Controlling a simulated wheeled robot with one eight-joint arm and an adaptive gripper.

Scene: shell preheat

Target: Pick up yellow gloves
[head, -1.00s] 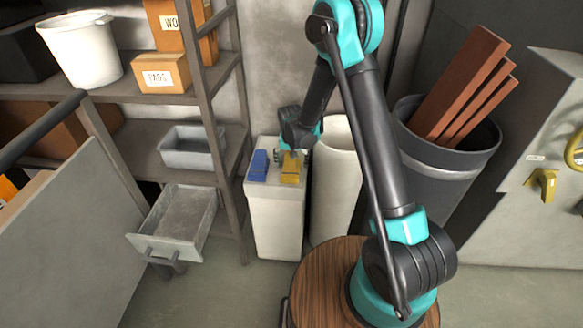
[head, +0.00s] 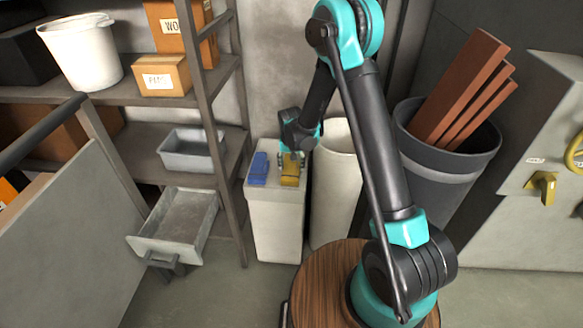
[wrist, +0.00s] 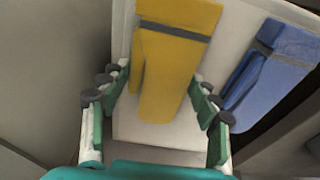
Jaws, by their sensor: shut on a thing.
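The yellow gloves (head: 290,180) lie as a folded bundle with a dark band on top of a white bin (head: 275,220). They also show in the wrist view (wrist: 172,60). My gripper (head: 292,157) is down at the gloves from above. In the wrist view, my gripper's fingers (wrist: 161,82) stand on both sides of the bundle, shut on its near part. The far end of the gloves extends beyond the fingertips. I cannot see any clear gap between the gloves and the bin top.
Blue gloves (head: 258,168) lie beside the yellow ones on the same bin. A pale cylinder bin (head: 336,190) stands close on the right. A shelf post (head: 222,150) and a grey tray (head: 190,150) are to the left.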

